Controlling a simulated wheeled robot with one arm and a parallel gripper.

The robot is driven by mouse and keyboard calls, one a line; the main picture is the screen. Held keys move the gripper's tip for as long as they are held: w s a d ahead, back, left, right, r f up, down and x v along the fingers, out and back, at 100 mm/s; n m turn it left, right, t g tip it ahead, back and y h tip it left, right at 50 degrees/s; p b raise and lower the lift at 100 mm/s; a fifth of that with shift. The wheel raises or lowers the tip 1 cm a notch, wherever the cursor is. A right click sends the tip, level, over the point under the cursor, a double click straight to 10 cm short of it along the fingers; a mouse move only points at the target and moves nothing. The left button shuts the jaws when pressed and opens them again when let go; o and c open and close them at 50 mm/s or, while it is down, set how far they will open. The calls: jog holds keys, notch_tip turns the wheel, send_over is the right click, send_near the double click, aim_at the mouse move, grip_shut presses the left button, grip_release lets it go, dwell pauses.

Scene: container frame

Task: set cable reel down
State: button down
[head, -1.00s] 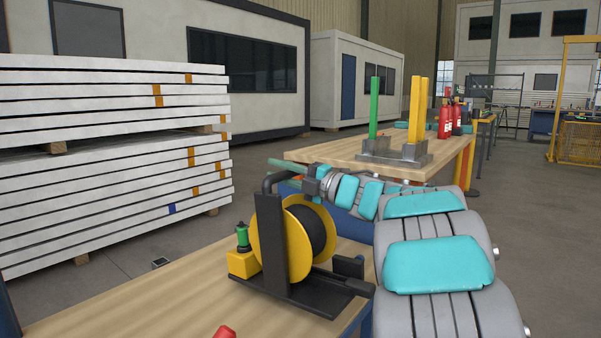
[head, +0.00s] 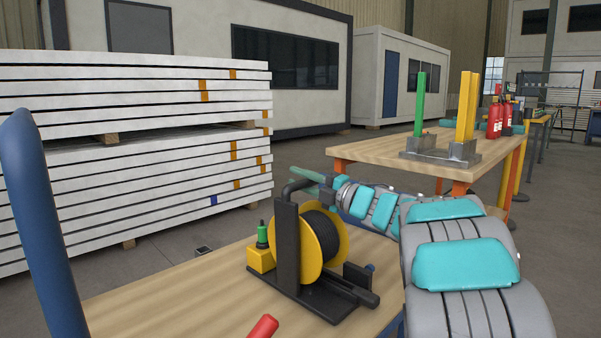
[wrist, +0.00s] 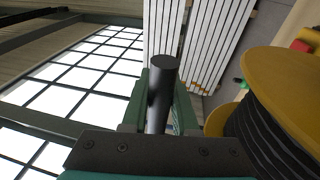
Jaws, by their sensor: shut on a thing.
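The cable reel has yellow flanges (head: 329,240), dark cable wound between them and a black stand (head: 287,245) with a bent top handle (head: 293,186). It is upright over the near wooden bench (head: 190,295). Its black base appears at the bench top; I cannot tell whether it touches. My gripper (head: 312,177) is at the top handle, its green fingers partly hidden by the handle and wrist. In the wrist view, the green fingers are closed around the black handle bar (wrist: 161,95), and a yellow flange (wrist: 285,80) shows at right.
A yellow block with a green top (head: 262,255) is beside the reel. A red object (head: 263,327) is at the bench's front, a blue post (head: 42,215) at left. A second bench (head: 370,150) holds a metal fixture (head: 440,150) and red extinguishers (head: 495,118). White panels are stacked behind. The bench's left part looks clear.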

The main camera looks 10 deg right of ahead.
jog(key=c, duration=0.7)
grip_release()
jog(key=shift+s, duration=0.1)
jog(key=v, duration=1.2)
